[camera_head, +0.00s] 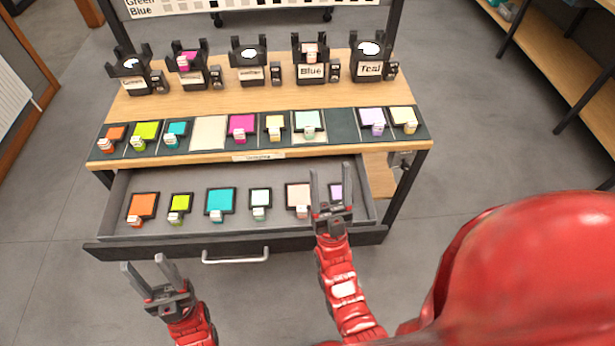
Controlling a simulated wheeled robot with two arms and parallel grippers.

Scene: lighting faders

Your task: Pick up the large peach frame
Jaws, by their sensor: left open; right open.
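The large peach frame (297,192) lies in the open drawer, with a dark border, a pale peach face and a small tagged handle at its front edge. Its right side is close to my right gripper (331,172), which is open and appears above the drawer between the peach frame and a lilac frame (336,189). The gripper partly hides the lilac frame. I cannot tell whether it touches either frame. My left gripper (146,275) is open and empty, in front of the drawer at the lower left.
The drawer (150,243) also holds orange, lime, teal and pale mint frames. Above it, the wooden table (130,106) carries a row of coloured frames on dark mats and several black labelled holders (309,74) behind. A drawer handle (235,259) sticks out in front.

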